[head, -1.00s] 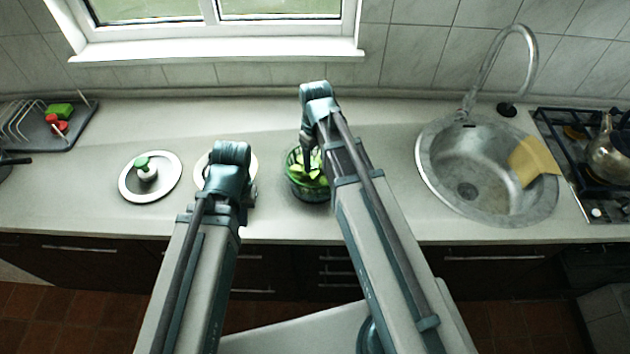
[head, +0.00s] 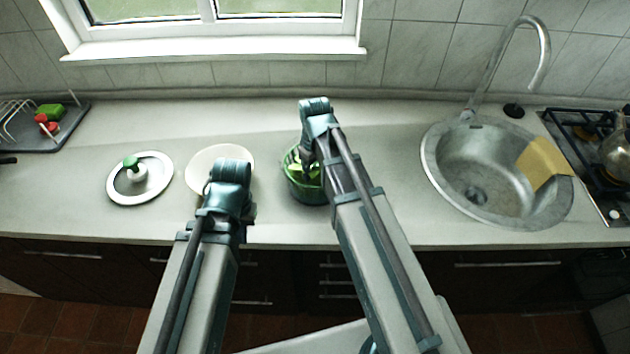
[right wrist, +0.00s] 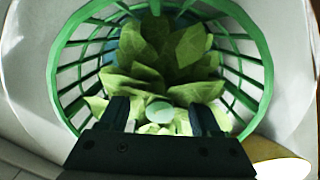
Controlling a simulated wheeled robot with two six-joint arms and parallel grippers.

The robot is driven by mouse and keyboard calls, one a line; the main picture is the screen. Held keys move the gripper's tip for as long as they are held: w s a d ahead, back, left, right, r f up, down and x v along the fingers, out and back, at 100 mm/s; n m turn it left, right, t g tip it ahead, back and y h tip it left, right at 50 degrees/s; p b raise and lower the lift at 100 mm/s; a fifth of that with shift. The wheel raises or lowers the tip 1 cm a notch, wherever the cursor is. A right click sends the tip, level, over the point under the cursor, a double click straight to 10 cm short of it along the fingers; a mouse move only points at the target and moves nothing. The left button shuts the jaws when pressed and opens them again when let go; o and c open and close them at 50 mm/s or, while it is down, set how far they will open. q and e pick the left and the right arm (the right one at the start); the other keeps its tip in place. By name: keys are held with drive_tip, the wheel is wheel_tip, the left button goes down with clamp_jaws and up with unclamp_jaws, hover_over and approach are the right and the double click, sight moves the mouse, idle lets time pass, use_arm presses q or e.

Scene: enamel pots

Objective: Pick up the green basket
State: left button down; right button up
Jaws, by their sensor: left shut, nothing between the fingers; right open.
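The green basket (head: 298,190) stands upright on the counter near the middle of the head view, partly behind my right arm. It holds green leaves. In the right wrist view its open-mesh green rim (right wrist: 262,62) fills most of the picture. My right gripper (right wrist: 164,104) is open, its two fingers apart over the near side of the basket's mouth, with pale leaves visible between them. In the head view its fingertips are hidden by the arm. My left gripper (head: 248,200) is shut and empty, left of the basket and over the near side of a white plate.
The white plate (head: 215,157) lies left of the basket. A round lid with a green knob (head: 112,188) lies farther left. A dish rack (head: 70,135) is at far left. A sink (head: 435,165) with a yellow cloth (head: 542,163) and a stove are at right. Counter right of the basket is clear.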

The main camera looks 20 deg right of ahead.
sight(315, 164)
clamp_jaws()
idle(0.3)
idle(0.4)
wheel_tip(315, 164, up, 10)
drive_tip(key=p, duration=1)
drive_tip(key=shift+f+b, duration=0.35)
drive_tip(key=shift+f, duration=0.15)
drive_tip(key=shift+r, duration=0.1)
drive_tip(key=shift+r, duration=0.1)
